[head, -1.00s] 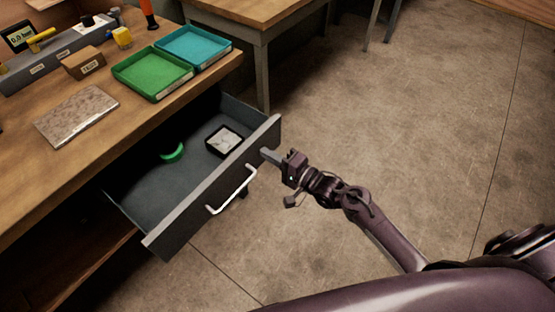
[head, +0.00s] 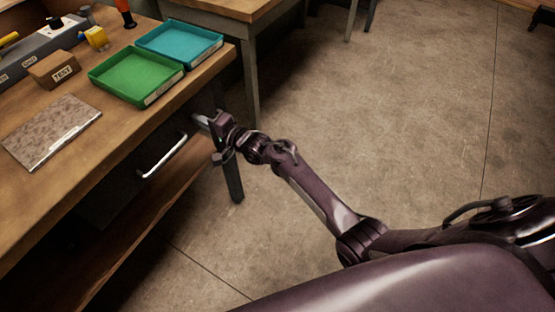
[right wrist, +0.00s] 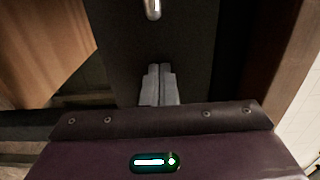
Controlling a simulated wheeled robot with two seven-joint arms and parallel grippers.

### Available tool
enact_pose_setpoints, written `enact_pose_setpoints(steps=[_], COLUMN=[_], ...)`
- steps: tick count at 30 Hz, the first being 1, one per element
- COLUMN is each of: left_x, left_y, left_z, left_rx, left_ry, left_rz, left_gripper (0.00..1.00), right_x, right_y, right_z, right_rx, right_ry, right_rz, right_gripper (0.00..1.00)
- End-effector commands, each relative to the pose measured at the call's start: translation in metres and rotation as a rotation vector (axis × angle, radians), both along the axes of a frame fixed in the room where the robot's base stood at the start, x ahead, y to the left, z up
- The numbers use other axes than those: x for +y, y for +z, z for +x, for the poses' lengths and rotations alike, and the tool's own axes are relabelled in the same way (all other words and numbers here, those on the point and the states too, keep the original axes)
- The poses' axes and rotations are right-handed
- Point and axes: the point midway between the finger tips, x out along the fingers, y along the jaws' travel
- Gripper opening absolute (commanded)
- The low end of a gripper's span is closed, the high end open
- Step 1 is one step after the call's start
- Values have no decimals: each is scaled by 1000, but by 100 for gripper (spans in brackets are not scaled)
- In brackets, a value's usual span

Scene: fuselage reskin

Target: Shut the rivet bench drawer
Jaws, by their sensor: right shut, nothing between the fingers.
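The rivet bench drawer (head: 118,190) is in under the bench top in the head view, its dark front about in line with the bench edge and its inside hidden. Its silver handle (head: 163,156) runs along the front. My right gripper (head: 201,121) is shut and empty, with its fingertips at the right end of the drawer front, apart from the handle. In the right wrist view the shut fingers (right wrist: 159,86) point at the dark front, and part of the handle (right wrist: 153,9) shows at the top. Whether the tips touch the front is hard to tell. My left gripper is not in view.
On the wooden bench top (head: 120,125) are a green tray (head: 110,85), a teal tray (head: 178,42), a cardboard box (head: 54,70) and a speckled plate (head: 50,130). A bench leg (head: 232,175) stands just below my gripper.

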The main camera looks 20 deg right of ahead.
Motion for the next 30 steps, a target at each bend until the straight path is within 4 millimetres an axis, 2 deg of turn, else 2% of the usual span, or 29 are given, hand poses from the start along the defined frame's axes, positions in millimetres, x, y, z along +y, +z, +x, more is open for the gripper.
enact_pose_setpoints(steps=[7,26,28,30], left_x=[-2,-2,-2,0], left_y=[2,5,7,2], left_z=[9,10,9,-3], left_rx=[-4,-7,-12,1], left_ry=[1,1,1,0], left_rz=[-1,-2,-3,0], left_gripper=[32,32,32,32], right_x=[6,7,7,6], right_y=[0,6,7,7], right_z=[9,10,9,6], right_rx=[0,-8,-8,-6], right_ry=[-1,-3,-2,-2], right_rz=[0,4,4,3], right_gripper=[0,0,0,0])
